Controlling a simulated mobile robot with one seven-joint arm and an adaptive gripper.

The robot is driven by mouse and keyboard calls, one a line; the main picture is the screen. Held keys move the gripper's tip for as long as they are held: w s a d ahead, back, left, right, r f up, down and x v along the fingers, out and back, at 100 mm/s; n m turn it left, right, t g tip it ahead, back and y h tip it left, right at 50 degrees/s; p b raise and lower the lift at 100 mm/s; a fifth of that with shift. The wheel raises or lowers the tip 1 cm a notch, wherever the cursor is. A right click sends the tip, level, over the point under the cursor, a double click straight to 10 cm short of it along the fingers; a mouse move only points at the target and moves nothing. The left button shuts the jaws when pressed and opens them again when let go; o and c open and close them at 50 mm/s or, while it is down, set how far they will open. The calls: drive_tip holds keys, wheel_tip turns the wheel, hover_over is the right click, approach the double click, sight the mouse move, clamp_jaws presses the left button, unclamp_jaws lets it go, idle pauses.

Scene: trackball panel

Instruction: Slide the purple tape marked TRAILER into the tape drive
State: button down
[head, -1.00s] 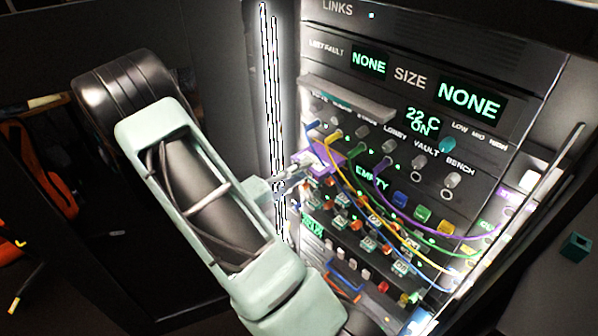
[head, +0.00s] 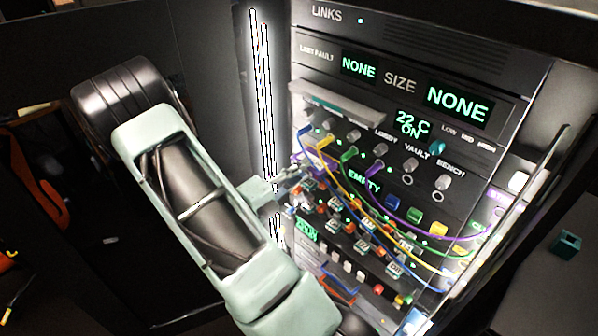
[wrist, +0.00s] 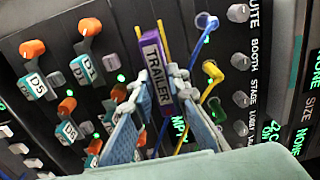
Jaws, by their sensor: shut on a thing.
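The purple tape (wrist: 157,78) marked TRAILER shows in the wrist view, its label facing the camera. My gripper (wrist: 160,74) is shut on it, one finger on each side of its near part. The tape's far end points at the dark panel between two yellow strips; I cannot tell whether it has entered a slot. In the head view my gripper (head: 296,174) is close to the panel's left side, and only a little purple shows there. A green EMPTY display (head: 364,182) lights up just right of the gripper. The drive opening itself is hidden.
Blue, yellow, green and purple cables (head: 385,215) hang across the panel right of the gripper. A blue cable (wrist: 208,60) and a yellow plug (wrist: 212,72) are close to the right finger. Orange knobs (wrist: 90,27) are at left. A ledge (head: 340,104) juts out above.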

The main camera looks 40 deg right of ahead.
drive_tip(key=shift+w+d, duration=0.1)
drive_tip(key=shift+d, duration=1.15)
drive_tip(key=c, duration=1.8)
unclamp_jaws()
drive_tip(key=shift+o, duration=0.2)
drive_tip(key=s+a, duration=0.1)
drive_tip(key=a, duration=1.1)
drive_tip(key=shift+f, duration=0.1)
